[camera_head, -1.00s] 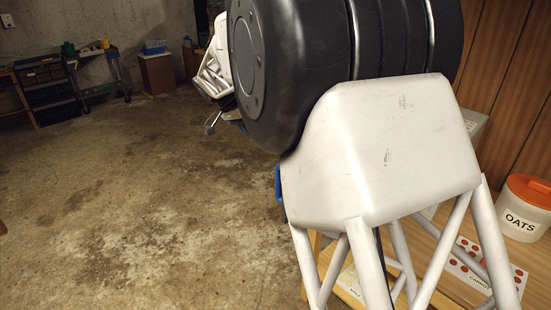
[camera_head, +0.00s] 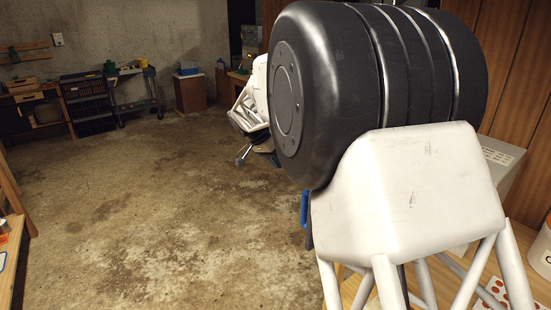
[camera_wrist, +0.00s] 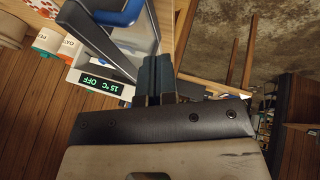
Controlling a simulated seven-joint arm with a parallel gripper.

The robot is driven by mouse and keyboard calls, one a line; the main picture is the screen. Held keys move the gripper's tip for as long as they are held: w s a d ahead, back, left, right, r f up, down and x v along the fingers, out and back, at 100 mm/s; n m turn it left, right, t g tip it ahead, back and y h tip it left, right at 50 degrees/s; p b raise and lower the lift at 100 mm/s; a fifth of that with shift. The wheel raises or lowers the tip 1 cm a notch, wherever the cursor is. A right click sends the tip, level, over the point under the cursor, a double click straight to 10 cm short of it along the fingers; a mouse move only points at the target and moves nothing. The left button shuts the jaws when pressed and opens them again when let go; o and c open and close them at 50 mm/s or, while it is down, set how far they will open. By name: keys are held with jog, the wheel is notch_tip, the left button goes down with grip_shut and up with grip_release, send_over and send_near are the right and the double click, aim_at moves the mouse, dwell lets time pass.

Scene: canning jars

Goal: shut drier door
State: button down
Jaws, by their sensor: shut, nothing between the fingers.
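The drier (camera_wrist: 92,82) is partly in the wrist view, a pale box with a green display that reads 15 °C OFF upside down. Its door looks like the grey-framed panel (camera_wrist: 103,43) with a blue handle (camera_wrist: 122,14), standing out from the box. In the head view only a blue piece (camera_head: 304,208), likely the handle, shows past my arm, which hides the rest. My gripper (camera_wrist: 157,62) has its blue-grey fingers together and empty, close beside the panel in the picture. I cannot tell whether they touch it.
A grey box with a label (camera_head: 500,160) stands behind my arm at the right. Open concrete floor (camera_head: 150,200) fills the left. Far benches and crates (camera_head: 88,100) line the back wall.

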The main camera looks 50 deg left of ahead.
jog(key=w+d+f, duration=0.3)
jog(key=d+f, duration=0.3)
jog(key=f, duration=0.1)
jog(key=shift+w, duration=0.4)
jog(key=shift+d, duration=0.1)
